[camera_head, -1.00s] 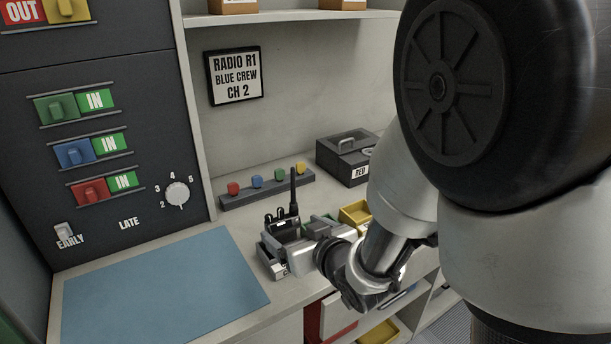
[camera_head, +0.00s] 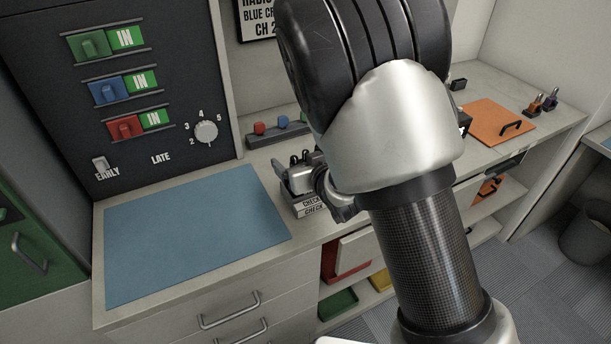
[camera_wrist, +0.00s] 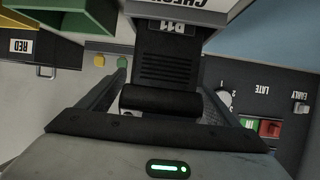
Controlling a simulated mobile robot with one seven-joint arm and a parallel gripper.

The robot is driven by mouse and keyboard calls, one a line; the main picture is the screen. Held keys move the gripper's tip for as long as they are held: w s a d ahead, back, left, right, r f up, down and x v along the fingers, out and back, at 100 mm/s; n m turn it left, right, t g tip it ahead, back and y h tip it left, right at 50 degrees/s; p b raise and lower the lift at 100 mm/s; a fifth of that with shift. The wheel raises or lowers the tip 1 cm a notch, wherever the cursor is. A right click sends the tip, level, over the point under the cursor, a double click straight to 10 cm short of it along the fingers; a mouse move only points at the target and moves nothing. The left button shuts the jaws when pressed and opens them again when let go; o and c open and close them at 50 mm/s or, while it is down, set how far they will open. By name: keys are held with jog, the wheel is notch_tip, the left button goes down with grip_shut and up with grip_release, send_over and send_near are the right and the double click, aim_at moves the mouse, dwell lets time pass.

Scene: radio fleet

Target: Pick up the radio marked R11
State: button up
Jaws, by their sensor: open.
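The radio marked R11 (camera_wrist: 168,65) is dark, with a ribbed speaker patch and a small label that appears upside down in the wrist view. It stands in a pale holder lettered CHECK (camera_wrist: 185,4). My gripper (camera_wrist: 160,88) is open, with one finger on each side of the radio's body; I cannot tell whether either finger touches it. In the head view my gripper (camera_head: 300,180) is at the CHECK holder (camera_head: 310,208) on the counter, and the arm hides most of the radio.
A blue mat (camera_head: 190,235) lies on the counter left of the holder. A dark panel with switches and a dial (camera_head: 205,132) stands behind it. A rail with coloured knobs (camera_head: 275,131) is behind the gripper. Green and yellow bins (camera_wrist: 75,22) and a box lettered RED (camera_wrist: 45,47) are close by.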

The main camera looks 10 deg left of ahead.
jog(key=c, duration=1.6)
notch_tip(320, 180, up, 10)
jog(key=shift+p, duration=0.3)
jog(key=shift+r, duration=0.1)
